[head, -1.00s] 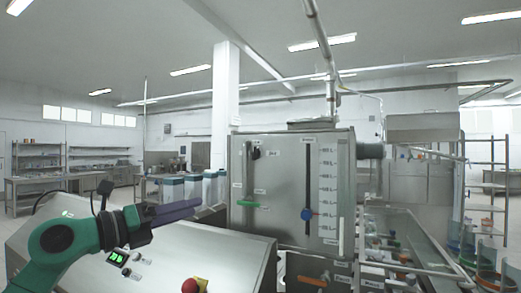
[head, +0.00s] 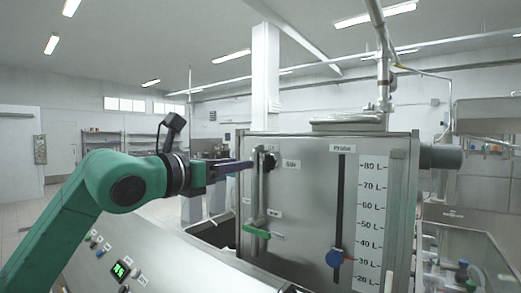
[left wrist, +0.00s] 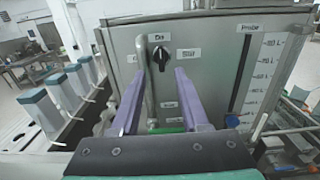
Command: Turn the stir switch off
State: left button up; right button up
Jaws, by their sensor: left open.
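The stir switch is a black rotary knob (head: 270,160) on the upper left of the steel cabinet's front (head: 305,205), beside the "Stir" label (head: 291,164). In the left wrist view the knob (left wrist: 160,57) sits below a label reading "On" and seems to stand roughly upright. My left gripper (head: 250,165) is open and points at the panel, close to the knob. In the left wrist view its purple fingers (left wrist: 160,72) are spread on either side, with the knob showing in the gap between and just beyond their tips. Contact cannot be told. My right gripper is not in view.
A slot with a blue knob (head: 333,258) and a litre scale (head: 370,220) lie to the right.

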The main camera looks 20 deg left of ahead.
aim_at(264, 162)
pick_arm(q)
jog(key=p+x, duration=0.1)
jog(key=x, duration=0.2)
jog(key=p+x, duration=0.1)
jog(key=x, duration=0.2)
jog(key=shift+r, duration=0.2)
jog(key=p+x, duration=0.1)
jog(key=x, duration=0.1)
jog(key=p+x, duration=0.1)
jog(key=x, duration=0.1)
jog(key=shift+f, duration=0.4)
jog(key=shift+w+f, duration=0.1)
jog(key=shift+s+a, duration=0.15)
jog(key=shift+s, duration=0.25)
jog(key=shift+c, duration=0.6)
grip_shut()
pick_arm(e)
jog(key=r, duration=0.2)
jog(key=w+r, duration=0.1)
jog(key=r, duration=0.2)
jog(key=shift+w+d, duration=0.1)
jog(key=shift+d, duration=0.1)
